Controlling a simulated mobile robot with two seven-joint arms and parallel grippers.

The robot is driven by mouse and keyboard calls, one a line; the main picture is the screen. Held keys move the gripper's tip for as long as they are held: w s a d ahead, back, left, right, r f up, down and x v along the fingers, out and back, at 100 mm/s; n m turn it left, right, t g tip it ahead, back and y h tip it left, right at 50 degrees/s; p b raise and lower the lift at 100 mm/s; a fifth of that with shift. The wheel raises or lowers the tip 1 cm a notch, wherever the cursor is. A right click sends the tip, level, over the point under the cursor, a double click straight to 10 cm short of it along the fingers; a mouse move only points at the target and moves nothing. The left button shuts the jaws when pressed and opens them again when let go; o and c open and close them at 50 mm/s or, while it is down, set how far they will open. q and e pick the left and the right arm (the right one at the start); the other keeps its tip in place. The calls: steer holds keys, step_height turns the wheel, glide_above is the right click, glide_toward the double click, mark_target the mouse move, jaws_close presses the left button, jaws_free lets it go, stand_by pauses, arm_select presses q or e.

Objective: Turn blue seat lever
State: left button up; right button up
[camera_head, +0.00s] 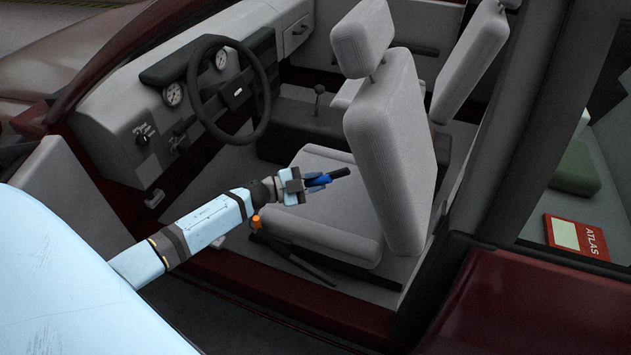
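My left arm comes in from the left through the open door side of the car. My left gripper (300,185) is above the front part of the grey front seat (325,220). A small blue piece (319,181) with a dark bar-like end shows at the gripper's tip, over the cushion. I cannot tell whether this blue piece is the lever, something held, or part of the gripper. Whether the fingers are open or shut does not show clearly. An orange knob (256,222) shows at the seat's lower front side, just below my wrist. My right gripper is not in view.
The steering wheel (228,90) and dashboard (125,110) stand left of and behind my arm. The seat backrest (392,150) rises right of the gripper. The dark red door sill runs below. A red ATLAS book (590,240) lies in the rear at right.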

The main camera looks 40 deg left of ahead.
arm_select(q)
jaws_close()
steer(key=shift+r+p, duration=0.25)
steer(key=shift+p, duration=0.3)
steer(key=r+p, duration=0.1)
steer(key=p, duration=0.2)
steer(key=a+r+m+g+y+p, duration=0.1)
steer(key=p, duration=0.3)
steer(key=r+m+g+y+p, duration=0.1)
steer(key=p, duration=0.2)
steer(key=shift+s+a+r+p, duration=0.15)
steer(key=shift+a+r+p, duration=0.1)
steer(key=shift+r+p, duration=0.1)
steer(key=p, duration=0.2)
steer(key=m+y+p, duration=0.1)
steer(key=p, duration=0.1)
steer(key=shift+a+r+g, duration=0.15)
steer(key=shift+r+g, duration=0.1)
steer(key=shift+g, duration=0.05)
steer(key=shift+y+p, duration=0.3)
steer(key=shift+p, duration=0.05)
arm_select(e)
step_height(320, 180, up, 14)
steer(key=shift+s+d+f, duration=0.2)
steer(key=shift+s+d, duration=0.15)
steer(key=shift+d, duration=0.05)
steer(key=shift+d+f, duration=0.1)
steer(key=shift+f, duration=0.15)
